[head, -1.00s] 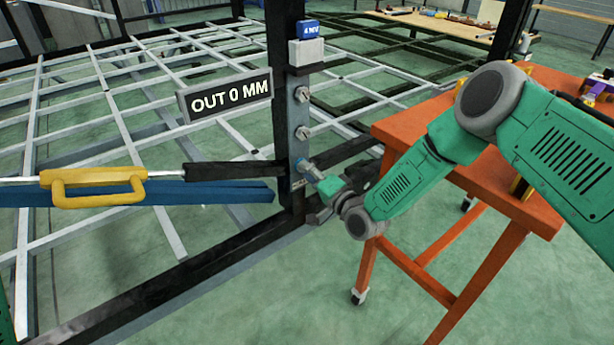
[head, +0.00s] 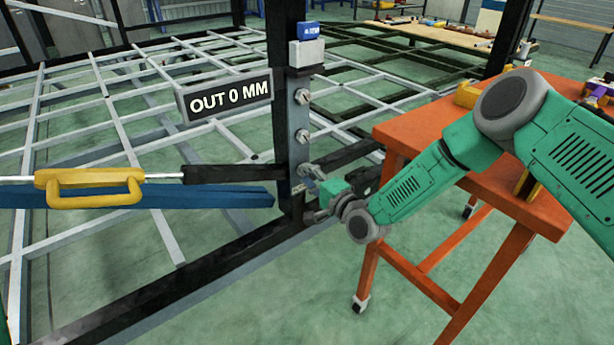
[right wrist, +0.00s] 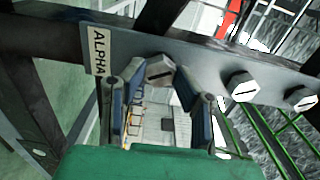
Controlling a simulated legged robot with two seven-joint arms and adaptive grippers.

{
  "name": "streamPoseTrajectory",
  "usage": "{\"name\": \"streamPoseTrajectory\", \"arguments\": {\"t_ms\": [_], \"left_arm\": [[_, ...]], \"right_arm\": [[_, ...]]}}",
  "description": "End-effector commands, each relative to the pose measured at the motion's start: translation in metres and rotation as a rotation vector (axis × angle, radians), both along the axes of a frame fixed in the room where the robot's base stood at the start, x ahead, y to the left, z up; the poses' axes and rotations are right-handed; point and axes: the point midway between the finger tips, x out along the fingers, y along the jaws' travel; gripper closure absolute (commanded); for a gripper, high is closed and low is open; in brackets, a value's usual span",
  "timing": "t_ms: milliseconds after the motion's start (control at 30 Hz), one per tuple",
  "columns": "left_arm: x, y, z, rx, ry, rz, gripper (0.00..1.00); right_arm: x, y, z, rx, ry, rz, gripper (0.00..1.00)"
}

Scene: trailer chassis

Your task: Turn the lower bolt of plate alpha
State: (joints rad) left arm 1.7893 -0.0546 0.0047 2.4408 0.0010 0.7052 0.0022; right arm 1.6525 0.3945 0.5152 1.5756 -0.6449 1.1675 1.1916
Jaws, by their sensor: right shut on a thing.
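Plate alpha (head: 298,118) is a grey upright strip on the black post, with three hex bolts in a column. In the right wrist view it shows its ALPHA label (right wrist: 98,52). The lower bolt (right wrist: 159,68) is the one nearest that label, and a slot shows on its head. My right gripper (right wrist: 160,78) is shut on this lower bolt, one finger on each side. In the head view the right gripper (head: 312,171) meets the plate's lower end and mostly hides that bolt. My left gripper is not in view.
The middle bolt (head: 302,136) and upper bolt (head: 302,97) are uncovered. A sign (head: 226,98) reads OUT 0 MM. A yellow-handled bar (head: 90,187) runs to the post from the left. An orange table (head: 480,200) stands close to my right arm.

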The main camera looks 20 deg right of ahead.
Motion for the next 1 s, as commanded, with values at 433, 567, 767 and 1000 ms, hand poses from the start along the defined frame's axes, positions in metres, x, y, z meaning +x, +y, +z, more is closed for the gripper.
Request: {"name": "streamPoseTrajectory", "arguments": {"t_ms": [433, 567, 767, 1000], "left_arm": [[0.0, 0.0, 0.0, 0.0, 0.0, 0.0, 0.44], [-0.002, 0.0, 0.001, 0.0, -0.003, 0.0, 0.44], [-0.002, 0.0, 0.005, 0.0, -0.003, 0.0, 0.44], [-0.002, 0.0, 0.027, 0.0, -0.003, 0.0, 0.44]], "right_arm": [[-0.002, -0.001, -0.004, -0.005, 0.007, -0.002, 0.53], [-0.001, -0.001, -0.002, -0.004, 0.004, -0.002, 0.53], [-0.001, 0.0, 0.0, -0.042, -0.012, 0.0, 0.53], [-0.001, 0.001, 0.003, -0.337, -0.12, 0.003, 0.53]]}}
